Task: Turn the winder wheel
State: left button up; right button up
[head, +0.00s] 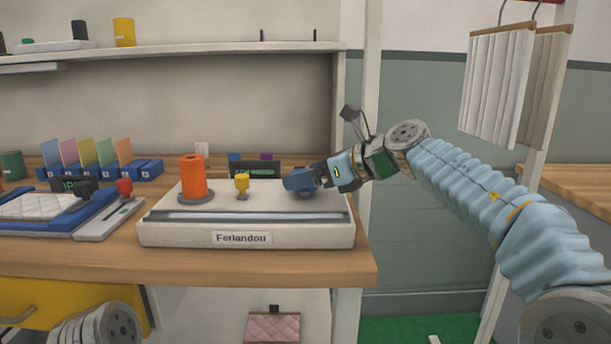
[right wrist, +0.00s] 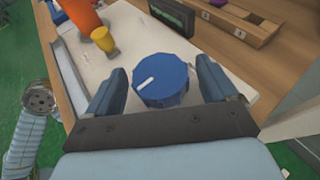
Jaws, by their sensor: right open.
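The winder wheel (right wrist: 162,82) is a blue ribbed knob with a white mark on its top, seen in the right wrist view. It sits at the right end of a white machine (head: 160,232) labelled "Ferlandou" on the wooden table. My right gripper (right wrist: 160,88) is open, with one finger on each side of the wheel; whether the fingers touch it I cannot tell. In the head view my right gripper (head: 304,180) hides most of the wheel. Part of my left arm shows at the bottom left of the head view, but its gripper does not.
An orange spool (head: 193,177) and a small yellow knob (head: 242,185) stand on the machine left of the wheel. A dark display (head: 254,170) stands behind. A blue tray (head: 50,226) and a grey lever box (head: 110,222) lie left. The table's right edge is close.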

jog(key=shift+w+a+f, duration=0.15)
jog(key=shift+w+a, duration=0.15)
jog(key=shift+a, duration=0.1)
jog(key=shift+c, duration=0.2)
